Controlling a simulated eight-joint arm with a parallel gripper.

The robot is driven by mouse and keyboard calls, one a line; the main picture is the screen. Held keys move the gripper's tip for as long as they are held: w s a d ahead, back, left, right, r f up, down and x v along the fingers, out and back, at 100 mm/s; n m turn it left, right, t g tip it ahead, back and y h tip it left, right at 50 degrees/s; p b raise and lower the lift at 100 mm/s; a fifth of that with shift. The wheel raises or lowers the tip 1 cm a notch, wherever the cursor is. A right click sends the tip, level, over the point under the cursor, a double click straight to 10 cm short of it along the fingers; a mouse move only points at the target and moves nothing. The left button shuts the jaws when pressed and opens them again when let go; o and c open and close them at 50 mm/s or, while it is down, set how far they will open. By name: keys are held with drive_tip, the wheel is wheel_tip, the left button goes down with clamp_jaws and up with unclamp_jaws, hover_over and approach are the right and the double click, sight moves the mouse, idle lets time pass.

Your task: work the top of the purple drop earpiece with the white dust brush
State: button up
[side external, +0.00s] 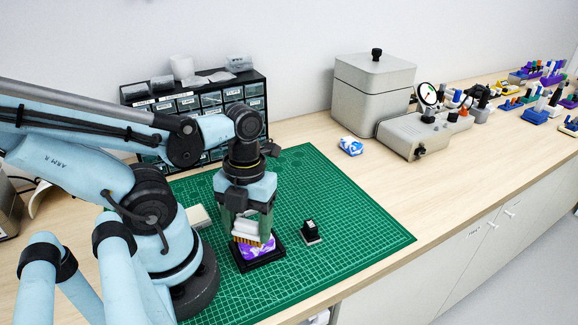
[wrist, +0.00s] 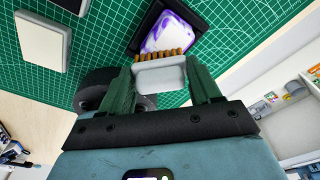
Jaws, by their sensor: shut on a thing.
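The white dust brush (side external: 246,227) is held between the green fingers of my gripper (side external: 247,221), with its tan bristles pointing down. In the wrist view the brush (wrist: 160,76) sits between the fingertips of my gripper (wrist: 162,83). The purple drop earpiece (side external: 261,248), purple and white, lies in a black square holder (side external: 265,262) on the green mat. It also shows in the wrist view (wrist: 168,34). The bristles overlap the near edge of the earpiece there and hide part of it. I cannot tell for certain whether they touch it.
The green cutting mat (side external: 365,235) is clear at right. A drawer cabinet (side external: 190,104) and a blue-and-white packet (side external: 351,146) are behind.

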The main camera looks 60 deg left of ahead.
drive_tip(key=shift+f, duration=0.15)
drive_tip(key=shift+w, duration=0.1)
drive_tip(key=shift+c, duration=0.4)
drive_tip(key=shift+w, duration=2.7)
drive_tip(key=shift+c, duration=0.6)
drive_tip(key=shift+s, duration=2.85)
